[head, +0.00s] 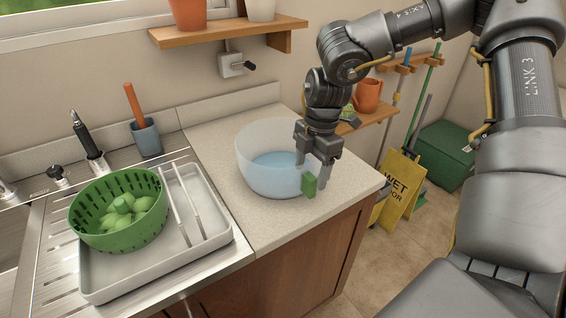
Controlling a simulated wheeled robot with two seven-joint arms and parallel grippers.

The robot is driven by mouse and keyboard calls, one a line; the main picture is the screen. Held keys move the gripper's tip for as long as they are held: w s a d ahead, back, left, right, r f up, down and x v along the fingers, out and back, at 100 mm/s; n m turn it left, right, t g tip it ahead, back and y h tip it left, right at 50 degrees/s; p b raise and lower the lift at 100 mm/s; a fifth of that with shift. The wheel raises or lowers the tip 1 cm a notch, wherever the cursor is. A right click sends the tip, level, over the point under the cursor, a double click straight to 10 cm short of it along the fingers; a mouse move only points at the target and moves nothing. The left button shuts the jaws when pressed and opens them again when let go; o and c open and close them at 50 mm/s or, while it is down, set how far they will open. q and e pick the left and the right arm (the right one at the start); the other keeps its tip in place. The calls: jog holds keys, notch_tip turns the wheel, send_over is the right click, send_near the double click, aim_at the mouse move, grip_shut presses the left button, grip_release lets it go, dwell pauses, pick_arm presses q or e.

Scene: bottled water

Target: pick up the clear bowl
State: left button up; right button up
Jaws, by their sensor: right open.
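The clear bowl (262,180) is a translucent, bluish bowl standing upright on the counter. It has what looks like a pale blue liquid or base inside. My right gripper (316,178) is open at the bowl's right rim, pointing down. One finger overlaps the bowl's right side in the picture, and the other is to the right of it. I cannot tell whether the fingers touch the wall. My left gripper is not in view.
A small green block (309,185) shows by the gripper's fingertips. A green colander (118,209) with green items sits on a grey tray (215,238) to the left. A wooden shelf (225,30) hangs above. The counter's front edge lies close to the bowl.

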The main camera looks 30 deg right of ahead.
notch_tip(320, 180, down, 2)
jog(key=shift+a+f, duration=0.1)
jog(key=shift+f, duration=0.05)
grip_shut()
dwell(0.4)
jog(key=shift+w+r, duration=0.1)
jog(key=shift+r, duration=0.15)
